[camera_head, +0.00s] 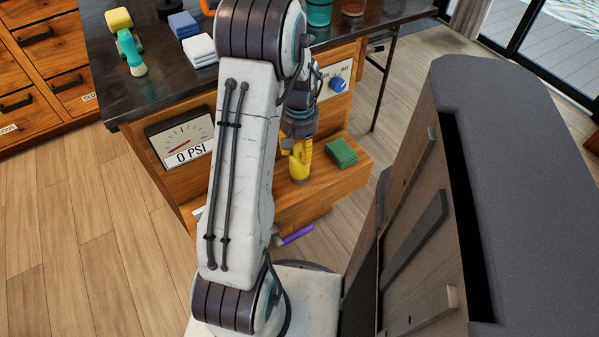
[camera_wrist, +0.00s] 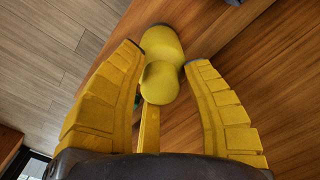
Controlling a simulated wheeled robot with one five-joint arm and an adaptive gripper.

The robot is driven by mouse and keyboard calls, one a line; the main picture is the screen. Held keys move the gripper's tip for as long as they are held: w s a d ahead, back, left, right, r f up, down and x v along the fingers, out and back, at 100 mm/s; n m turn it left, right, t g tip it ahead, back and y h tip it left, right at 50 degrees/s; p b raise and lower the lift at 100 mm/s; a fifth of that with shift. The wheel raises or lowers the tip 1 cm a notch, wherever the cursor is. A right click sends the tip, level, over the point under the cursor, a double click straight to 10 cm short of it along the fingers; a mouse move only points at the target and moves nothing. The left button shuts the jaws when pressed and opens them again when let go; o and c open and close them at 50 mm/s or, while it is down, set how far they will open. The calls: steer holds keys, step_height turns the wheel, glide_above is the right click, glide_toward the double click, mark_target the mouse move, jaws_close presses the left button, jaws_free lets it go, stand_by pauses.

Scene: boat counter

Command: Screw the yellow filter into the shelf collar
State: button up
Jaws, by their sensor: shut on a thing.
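The yellow filter (camera_head: 299,170) stands about upright at the low wooden shelf (camera_head: 262,210), under my gripper (camera_head: 297,147). In the wrist view the filter (camera_wrist: 160,48) shows as a rounded yellow body between the two yellow fingertips of my gripper (camera_wrist: 167,57), which is shut on it. A thin dark edge shows at the filter's far end. I cannot make out the collar itself, or whether the filter is seated in it. The pressure gauge (camera_head: 182,140) on the counter front reads 0 PSI.
A green pad (camera_head: 341,152) lies on the shelf, right of the filter. A blue knob (camera_head: 338,85) is on the panel above. A purple-handled tool (camera_head: 296,235) is near the shelf's front edge. A grey-topped unit (camera_head: 520,170) stands at right. Floor at left is clear.

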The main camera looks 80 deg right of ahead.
steer(key=shift+f+m, duration=0.15)
steer(key=shift+m, duration=0.35)
steer(key=shift+a+m, duration=0.1)
steer(key=shift+m, duration=0.7)
steer(key=shift+m, duration=0.9)
steer(key=shift+m, duration=0.5)
steer(key=o, duration=1)
